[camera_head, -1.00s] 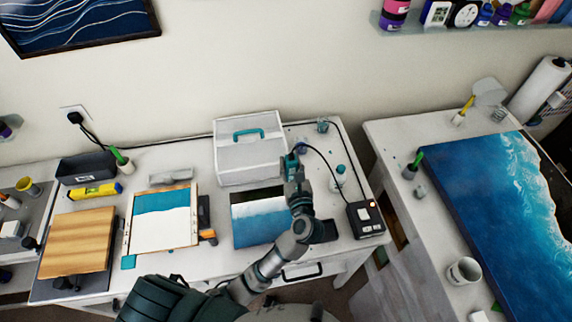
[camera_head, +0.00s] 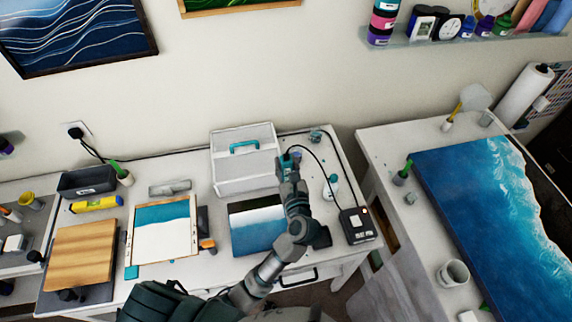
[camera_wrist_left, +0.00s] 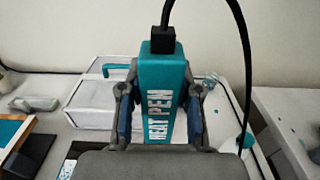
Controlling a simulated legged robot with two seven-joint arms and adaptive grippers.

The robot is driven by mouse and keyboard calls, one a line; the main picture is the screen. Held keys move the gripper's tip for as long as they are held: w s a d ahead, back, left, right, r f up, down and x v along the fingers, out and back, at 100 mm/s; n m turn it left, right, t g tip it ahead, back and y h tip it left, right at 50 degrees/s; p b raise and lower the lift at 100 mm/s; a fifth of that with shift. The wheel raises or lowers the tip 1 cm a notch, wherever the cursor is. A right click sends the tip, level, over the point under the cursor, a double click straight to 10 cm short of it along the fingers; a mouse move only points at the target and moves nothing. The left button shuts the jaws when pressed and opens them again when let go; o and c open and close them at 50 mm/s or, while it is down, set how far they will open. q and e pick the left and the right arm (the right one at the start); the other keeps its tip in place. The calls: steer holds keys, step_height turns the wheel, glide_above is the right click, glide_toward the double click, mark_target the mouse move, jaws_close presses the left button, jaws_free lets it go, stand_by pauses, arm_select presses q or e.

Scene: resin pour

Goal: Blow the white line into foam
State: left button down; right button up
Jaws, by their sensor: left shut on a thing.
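My left gripper (camera_head: 289,164) is shut on a teal heat pen, which fills the middle of the left wrist view (camera_wrist_left: 160,90) with its name in white letters and a black cable leaving its top. The gripper is above the right part of the white table, behind a small panel (camera_head: 257,232) painted dark at the back, white in the middle and blue in front. My left arm hides the panel's right edge. A second panel (camera_head: 163,230), teal at the back and white in front, lies to its left. My right gripper is not in view.
A black control box (camera_head: 357,225) with a lit orange button sits at the table's right edge, joined to the cable. A white case (camera_head: 243,160) with a teal handle stands behind the panel. A small white bottle (camera_head: 331,188) stands right of my gripper.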

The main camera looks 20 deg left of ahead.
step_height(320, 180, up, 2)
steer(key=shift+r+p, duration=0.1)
steer(key=shift+p, duration=0.85)
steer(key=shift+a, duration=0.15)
